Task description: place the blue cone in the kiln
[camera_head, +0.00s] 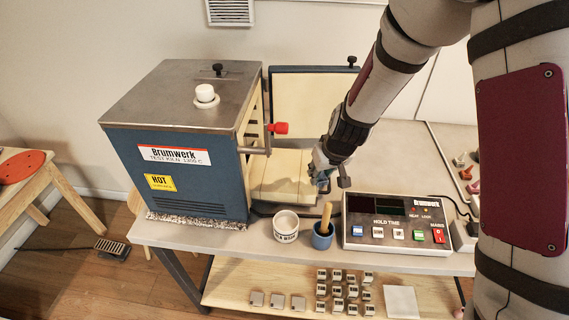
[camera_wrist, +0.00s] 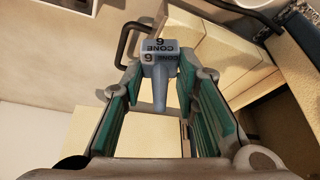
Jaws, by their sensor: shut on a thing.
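The blue-grey cone (camera_wrist: 158,72), marked "CONE 6", is between the green-padded fingers of my gripper (camera_wrist: 163,88) in the wrist view, its narrow part pointing down in the picture. My gripper is shut on it. In the head view my gripper (camera_head: 322,178) is to the right of the kiln, above the worktable; the cone cannot be made out clearly there. The kiln (camera_head: 190,140) is a blue box with a steel top and a "Brumwerk" label. Its door (camera_head: 308,98), blue with cream lining, stands open behind. The kiln's opening faces right and its inside is mostly hidden.
Cream slabs (camera_head: 285,180) lie right of the kiln. A red-knobbed handle (camera_head: 278,128) juts from the kiln's right side. A white jar (camera_head: 286,226), a blue cup (camera_head: 322,236) with a wooden handle and a control box (camera_head: 397,224) stand along the front of the worktable.

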